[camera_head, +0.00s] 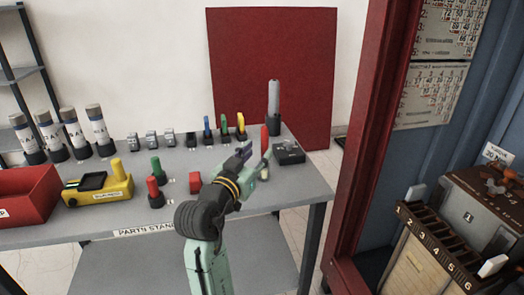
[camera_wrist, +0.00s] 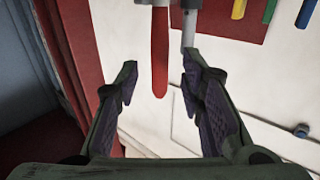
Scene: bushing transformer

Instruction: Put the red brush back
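The red brush (camera_head: 264,138) shows as a narrow red handle near the table's back right, just beyond my gripper (camera_head: 247,153) in the head view. Its lower part is partly hidden by my gripper. In the wrist view the red brush (camera_wrist: 159,50) hangs from the top edge, its red handle reaching toward the gap between my fingers. My gripper (camera_wrist: 160,92) is open there, with one finger on each side and clear space around the handle. I cannot tell what supports the brush. Blue (camera_head: 207,128), green (camera_head: 226,124) and yellow (camera_head: 241,124) brushes stand in a row behind.
A grey cylinder (camera_head: 273,98) on a dark base stands close behind the red brush. A black box (camera_head: 288,153) lies to the right. Red (camera_head: 152,187) and green (camera_head: 155,167) items and a yellow device (camera_head: 103,187) are left. A red post (camera_head: 362,150) rises right of the table.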

